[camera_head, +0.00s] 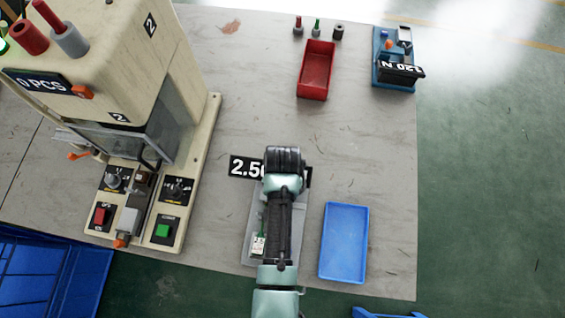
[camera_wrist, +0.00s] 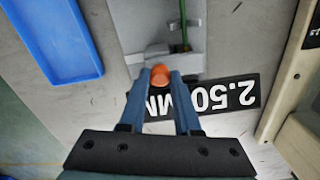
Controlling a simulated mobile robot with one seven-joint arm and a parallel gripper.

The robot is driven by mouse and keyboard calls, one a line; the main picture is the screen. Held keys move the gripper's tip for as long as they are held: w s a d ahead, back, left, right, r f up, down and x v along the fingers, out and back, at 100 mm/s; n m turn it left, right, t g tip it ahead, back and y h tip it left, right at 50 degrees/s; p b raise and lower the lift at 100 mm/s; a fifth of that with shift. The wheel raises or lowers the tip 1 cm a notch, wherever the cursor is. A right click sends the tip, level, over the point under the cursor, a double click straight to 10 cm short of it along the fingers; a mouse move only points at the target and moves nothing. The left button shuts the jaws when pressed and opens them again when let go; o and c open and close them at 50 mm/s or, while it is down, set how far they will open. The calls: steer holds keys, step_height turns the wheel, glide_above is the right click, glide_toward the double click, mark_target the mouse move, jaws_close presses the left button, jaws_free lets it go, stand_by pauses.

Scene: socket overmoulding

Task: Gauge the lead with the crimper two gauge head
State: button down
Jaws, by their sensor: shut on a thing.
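The gauge head is a grey plate (camera_head: 252,222) with a light grey block (camera_wrist: 148,57) and a display reading 2.50 MM (camera_wrist: 205,98). The display is partly covered by my arm in the head view (camera_head: 245,167). A thin green lead (camera_wrist: 184,32) lies along the plate; a small white tag (camera_head: 259,244) shows beside my arm. My gripper (camera_wrist: 160,78) has its blue fingers shut on an orange knob (camera_wrist: 160,71) at the gauge block's edge. In the head view my arm hides the fingers and knob. How the lead sits in the gauge is not clear.
A cream crimper marked 2 (camera_head: 123,75) stands left, its display reading 0 PCS. An empty blue tray (camera_head: 344,242) lies right of the gauge. A red bin (camera_head: 316,70) and a blue tester (camera_head: 394,62) stand at the back. Bare table lies between.

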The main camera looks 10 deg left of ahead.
stand_by(0.3)
steer(key=d+p, duration=0.1)
steer(key=d, duration=0.3)
steer(key=shift+d, duration=0.35)
steer(key=c, duration=0.6)
jaws_free()
steer(key=shift+d, duration=0.1)
step_height(320, 180, up, 13)
steer(key=shift+b, duration=0.5)
